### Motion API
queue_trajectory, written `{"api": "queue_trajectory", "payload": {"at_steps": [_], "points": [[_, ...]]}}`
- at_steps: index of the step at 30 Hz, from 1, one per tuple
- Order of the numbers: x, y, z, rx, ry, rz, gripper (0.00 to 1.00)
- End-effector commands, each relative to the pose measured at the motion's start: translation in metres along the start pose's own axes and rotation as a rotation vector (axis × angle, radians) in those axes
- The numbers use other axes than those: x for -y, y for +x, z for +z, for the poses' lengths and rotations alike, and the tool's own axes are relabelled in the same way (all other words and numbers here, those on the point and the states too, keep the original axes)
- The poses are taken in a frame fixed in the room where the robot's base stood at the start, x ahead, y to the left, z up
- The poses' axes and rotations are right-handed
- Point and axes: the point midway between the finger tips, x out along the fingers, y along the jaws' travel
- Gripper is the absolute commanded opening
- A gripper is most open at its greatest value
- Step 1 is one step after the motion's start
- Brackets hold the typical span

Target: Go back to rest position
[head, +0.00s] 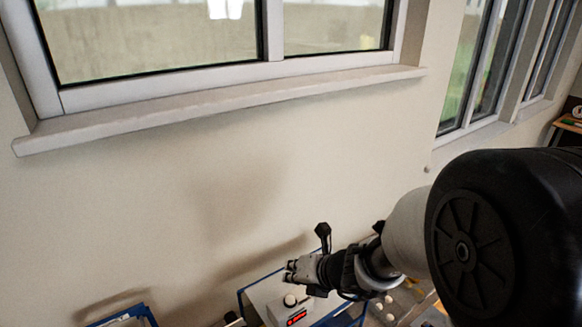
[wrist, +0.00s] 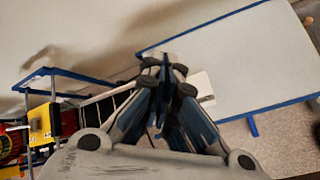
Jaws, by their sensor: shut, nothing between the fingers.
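My gripper (wrist: 164,68) is shut, with its fingertips together in the wrist view and nothing between them. In the head view my gripper (head: 291,271) shows small at the end of my arm, which reaches in from the right side. It is in front of the pale wall and appears over a white device with a red display (head: 297,317). How high it is above the device I cannot tell.
A blue-edged pale panel (wrist: 236,67) fills the right of the wrist view. A blue frame (wrist: 62,72) and yellow, red and black items (wrist: 40,125) are at left. In the head view, a blue-rimmed container (head: 138,312) is at the bottom left, below a window sill (head: 220,108).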

Motion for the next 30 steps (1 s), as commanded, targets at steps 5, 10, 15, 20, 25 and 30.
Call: {"api": "queue_trajectory", "payload": {"at_steps": [5, 10, 15, 20, 25, 30], "points": [[-0.037, -0.042, -0.001, 0.002, -0.469, 0.080, 0.00], [-0.068, -0.106, -0.033, -0.030, -1.246, 0.161, 0.00], [-0.058, -0.166, -0.081, -0.147, -2.017, 0.200, 0.00], [-0.019, -0.217, -0.116, -0.380, -2.640, 0.230, 0.00], [0.021, -0.258, -0.133, -0.671, -3.028, 0.284, 0.00], [0.038, -0.276, -0.136, 0.753, 2.896, -0.298, 0.00]]}}
